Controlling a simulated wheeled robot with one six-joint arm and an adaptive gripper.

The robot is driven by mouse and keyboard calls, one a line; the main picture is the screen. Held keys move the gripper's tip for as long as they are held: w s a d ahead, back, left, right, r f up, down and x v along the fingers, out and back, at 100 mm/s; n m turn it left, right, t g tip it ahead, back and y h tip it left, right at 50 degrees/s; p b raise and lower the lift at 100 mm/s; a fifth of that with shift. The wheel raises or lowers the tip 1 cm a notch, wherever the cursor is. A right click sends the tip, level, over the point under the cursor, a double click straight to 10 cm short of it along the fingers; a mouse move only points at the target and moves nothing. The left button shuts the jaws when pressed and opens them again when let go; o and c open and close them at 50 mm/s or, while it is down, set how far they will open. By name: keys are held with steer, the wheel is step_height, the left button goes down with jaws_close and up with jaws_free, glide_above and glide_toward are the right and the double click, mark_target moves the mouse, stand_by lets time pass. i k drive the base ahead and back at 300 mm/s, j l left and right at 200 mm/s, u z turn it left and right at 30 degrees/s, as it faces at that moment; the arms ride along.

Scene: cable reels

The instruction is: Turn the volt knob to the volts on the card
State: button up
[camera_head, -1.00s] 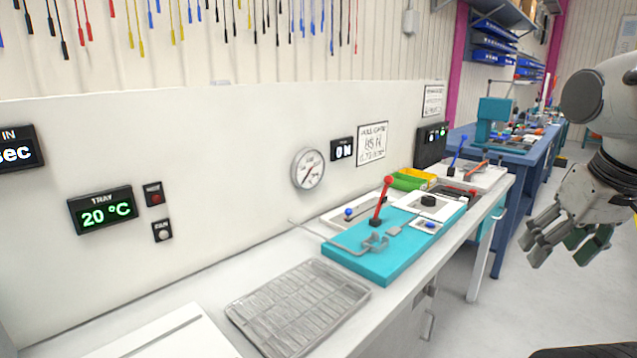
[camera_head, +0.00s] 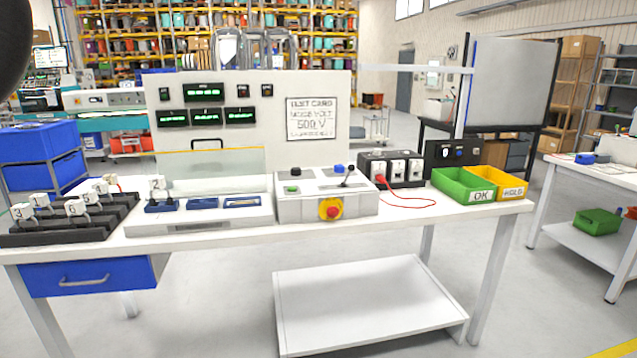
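The test card (camera_head: 311,118) is fixed to the upright white panel at the back of a bench. Its large line reads 500 V; the small print is blurred. Below it stands a grey control box (camera_head: 300,211) with a green button (camera_head: 292,189), a small blue part (camera_head: 339,169), a black lever or knob (camera_head: 348,174) and a red stop button on yellow (camera_head: 331,209). I cannot tell which part is the volt knob or where it points. My gripper is not in view; a dark rounded shape at the top left may be part of my arm.
Small green displays (camera_head: 204,92) are on the panel. On the white bench (camera_head: 420,212) are numbered pieces in a black rack (camera_head: 60,232), a black box with white sockets and a red cable (camera_head: 392,168), a green OK bin (camera_head: 463,186) and a yellow bin (camera_head: 510,186).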

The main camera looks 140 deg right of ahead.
mark_target(340, 169)
steer(key=z, duration=4.85)
